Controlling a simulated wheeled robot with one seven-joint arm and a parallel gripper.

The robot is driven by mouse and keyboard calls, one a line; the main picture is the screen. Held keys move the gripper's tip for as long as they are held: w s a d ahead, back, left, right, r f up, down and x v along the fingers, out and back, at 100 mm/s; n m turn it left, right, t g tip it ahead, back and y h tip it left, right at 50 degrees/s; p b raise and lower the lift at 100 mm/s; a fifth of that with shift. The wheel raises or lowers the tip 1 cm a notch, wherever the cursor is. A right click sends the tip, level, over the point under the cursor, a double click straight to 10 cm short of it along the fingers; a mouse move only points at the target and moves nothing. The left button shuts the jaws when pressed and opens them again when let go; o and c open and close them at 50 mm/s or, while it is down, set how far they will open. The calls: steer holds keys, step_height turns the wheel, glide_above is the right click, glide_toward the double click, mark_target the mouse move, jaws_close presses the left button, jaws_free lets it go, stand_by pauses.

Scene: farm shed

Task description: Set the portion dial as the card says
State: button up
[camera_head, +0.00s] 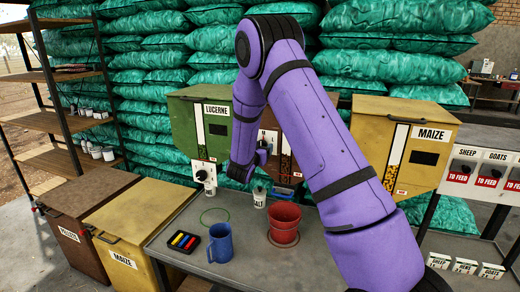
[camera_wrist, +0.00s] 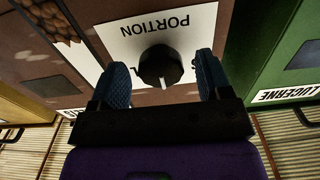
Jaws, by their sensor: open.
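The portion dial (camera_wrist: 160,66) is a black round knob on a white plate marked PORTION (camera_wrist: 155,24), upside down in the wrist view. Its white pointer mark is toward the bottom of that picture, a little right. The plate is on a brown front beside the green LUCERNE one. My gripper (camera_wrist: 162,80) is open, one blue finger on each side of the knob; I cannot tell whether they touch it. A finger hides part of the plate's letters. In the head view my gripper (camera_head: 263,156) is at the middle hopper, and my arm hides the dial. I can read no card's portion.
On the grey bench (camera_head: 255,262) are a blue mug (camera_head: 220,243), a red pot (camera_head: 285,222), a black tray of coloured sticks (camera_head: 184,241) and a small white tub (camera_head: 259,198). A MAIZE hopper (camera_head: 418,135) and SHEEP and GOATS feed boards (camera_head: 478,172) are at right.

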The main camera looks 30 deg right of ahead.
steer(key=c, duration=0.8)
steer(key=shift+c, duration=0.2)
steer(key=n, duration=1.1)
steer(key=shift+n, duration=0.6)
steer(key=o, duration=0.8)
steer(key=shift+o, duration=0.2)
